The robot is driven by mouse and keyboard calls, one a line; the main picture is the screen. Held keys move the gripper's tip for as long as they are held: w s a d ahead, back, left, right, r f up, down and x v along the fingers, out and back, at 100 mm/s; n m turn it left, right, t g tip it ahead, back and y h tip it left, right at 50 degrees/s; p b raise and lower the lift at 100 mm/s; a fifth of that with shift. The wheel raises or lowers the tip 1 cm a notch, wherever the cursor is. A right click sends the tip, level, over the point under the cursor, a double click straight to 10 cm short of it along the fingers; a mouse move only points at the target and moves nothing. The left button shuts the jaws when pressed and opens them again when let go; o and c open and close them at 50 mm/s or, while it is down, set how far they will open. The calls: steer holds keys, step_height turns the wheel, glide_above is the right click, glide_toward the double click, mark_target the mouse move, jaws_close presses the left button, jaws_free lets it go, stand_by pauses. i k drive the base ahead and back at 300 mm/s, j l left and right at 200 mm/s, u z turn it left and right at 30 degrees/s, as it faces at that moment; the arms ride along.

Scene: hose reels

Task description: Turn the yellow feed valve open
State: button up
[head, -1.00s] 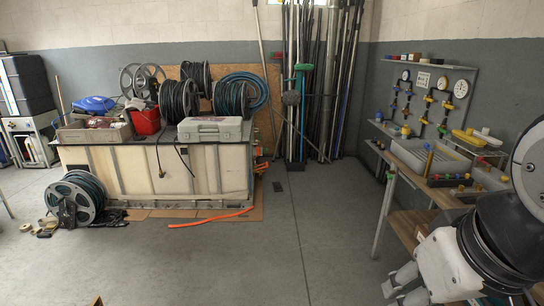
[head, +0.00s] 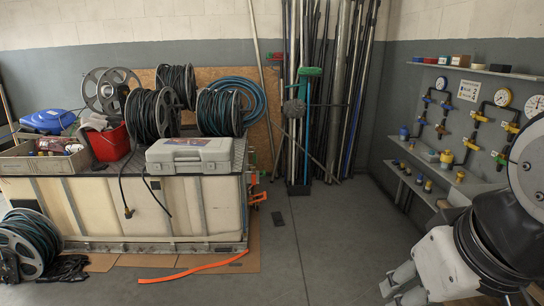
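Several yellow valve handles sit on the pipes of the wall panel at the right in the head view. They include an upper yellow valve (head: 479,116), a lower yellow valve (head: 471,144) and another yellow valve (head: 510,127) farther right. I cannot tell which one is the feed valve, nor how far any is turned. My gripper (head: 403,287) is at the lower right, well below and in front of the panel, touching none of the valves. Its grey fingers show only in part, so its opening is unclear.
Gauges (head: 502,97) and a label sign (head: 469,90) are on the panel, with shelves (head: 425,186) of small fittings below. A hose-reel bench (head: 205,210) stands left, with an orange hose (head: 195,270) on the floor.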

mark_target(477, 148)
steer(key=i+z, duration=0.1)
steer(key=i, duration=0.85)
steer(key=i+j+z, duration=0.1)
steer(key=i, duration=0.8)
steer(key=i+j+z, duration=0.2)
steer(key=i+z, duration=0.25)
steer(key=i+j+z, duration=1.25)
steer(key=j+z, duration=0.15)
steer(key=j, duration=0.3)
